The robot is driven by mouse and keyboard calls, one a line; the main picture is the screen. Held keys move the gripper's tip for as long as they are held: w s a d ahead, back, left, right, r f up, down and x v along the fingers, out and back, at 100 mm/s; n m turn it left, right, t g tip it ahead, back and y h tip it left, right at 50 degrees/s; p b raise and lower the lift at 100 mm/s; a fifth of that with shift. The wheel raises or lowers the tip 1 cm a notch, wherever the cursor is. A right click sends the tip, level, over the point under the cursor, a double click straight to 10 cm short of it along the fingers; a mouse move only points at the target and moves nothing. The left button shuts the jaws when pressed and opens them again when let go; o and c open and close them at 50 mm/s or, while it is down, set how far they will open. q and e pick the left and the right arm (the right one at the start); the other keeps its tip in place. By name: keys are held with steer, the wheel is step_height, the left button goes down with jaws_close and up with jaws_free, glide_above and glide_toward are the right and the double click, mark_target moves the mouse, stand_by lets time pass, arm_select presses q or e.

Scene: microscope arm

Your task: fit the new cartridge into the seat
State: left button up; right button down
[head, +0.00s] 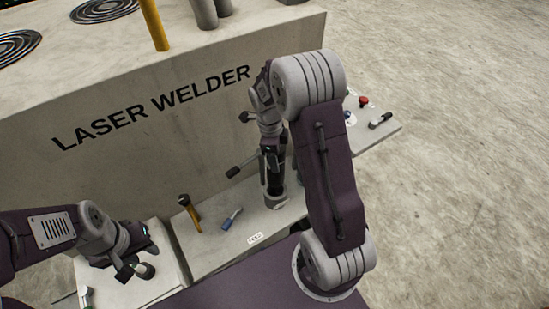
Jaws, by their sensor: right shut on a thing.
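My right gripper (270,150) points down at the bench, in front of the welder's wall. Its fingers are dark and small here. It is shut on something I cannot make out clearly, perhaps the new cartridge. Just below it is a grey upright part (275,199) on the bench; I cannot tell whether this is the seat or whether the two touch. My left gripper (134,270) is low on the left, over a pale surface, well apart from the right one. Whether its jaws are open is unclear. My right arm hides part of the bench.
The large block marked LASER WELDER (150,115) stands behind. A yellow-and-dark tool (190,212), a blue-ended piece (231,219) and a small label (255,238) lie on the bench. A red knob (363,102) and a dark-and-white piece (380,120) lie at the right end.

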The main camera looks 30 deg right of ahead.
steer(key=b, duration=0.4)
glide_above(276, 182)
steer(key=w+d, duration=0.1)
steer(key=w, duration=0.2)
step_height(276, 182, down, 5)
steer(key=shift+s+d+r, duration=0.15)
steer(key=shift+r, duration=0.05)
steer(key=shift+f, duration=0.55)
stand_by(0.4)
steer(key=shift+f+b, duration=3.85)
steer(key=shift+f, duration=0.95)
steer(key=shift+c, duration=2.1)
jaws_free()
